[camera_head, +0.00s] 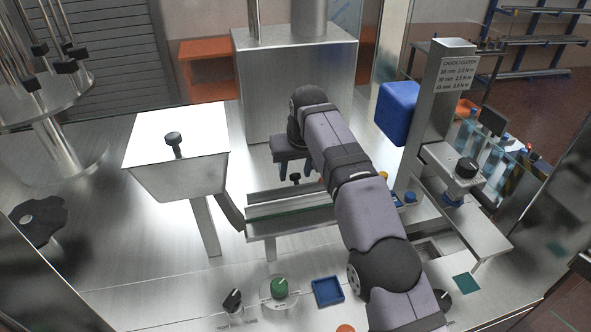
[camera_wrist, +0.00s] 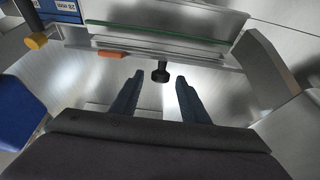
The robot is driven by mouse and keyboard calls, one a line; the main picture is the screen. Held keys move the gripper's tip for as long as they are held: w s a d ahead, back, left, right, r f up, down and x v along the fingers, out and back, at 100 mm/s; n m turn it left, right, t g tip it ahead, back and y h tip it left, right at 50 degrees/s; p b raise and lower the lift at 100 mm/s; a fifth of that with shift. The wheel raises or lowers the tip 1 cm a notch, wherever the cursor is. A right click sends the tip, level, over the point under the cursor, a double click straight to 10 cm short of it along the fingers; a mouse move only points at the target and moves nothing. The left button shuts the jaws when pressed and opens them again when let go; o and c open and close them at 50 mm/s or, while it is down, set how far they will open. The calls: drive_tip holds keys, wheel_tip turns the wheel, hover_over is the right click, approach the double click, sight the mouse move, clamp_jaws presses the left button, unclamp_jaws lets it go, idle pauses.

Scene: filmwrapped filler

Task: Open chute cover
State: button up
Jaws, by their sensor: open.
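A long metal chute (camera_head: 290,205) with a green-edged clear strip runs across the middle of the bench. In the wrist view the green-edged strip (camera_wrist: 160,35), which looks like the chute cover, lies ahead of my gripper. A black knob (camera_head: 295,178) stands at the chute's far side. It also shows in the wrist view (camera_wrist: 160,72), between and just ahead of my fingertips. My gripper (camera_wrist: 159,78) is open and empty, its dark blue fingers on either side of the knob's line. In the head view my gripper (camera_head: 291,168) is partly hidden by my arm. Contact cannot be told.
A hopper (camera_head: 180,178) with a black-knobbed lid stands left of the chute. A large metal box (camera_head: 290,90) stands behind. A post with a blue box (camera_head: 396,112) is at right. Knobs and a blue tray (camera_head: 328,291) sit in front. An orange piece (camera_wrist: 112,55) lies by the chute.

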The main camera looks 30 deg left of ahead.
sight(299, 185)
drive_tip(key=shift+v, duration=3.7)
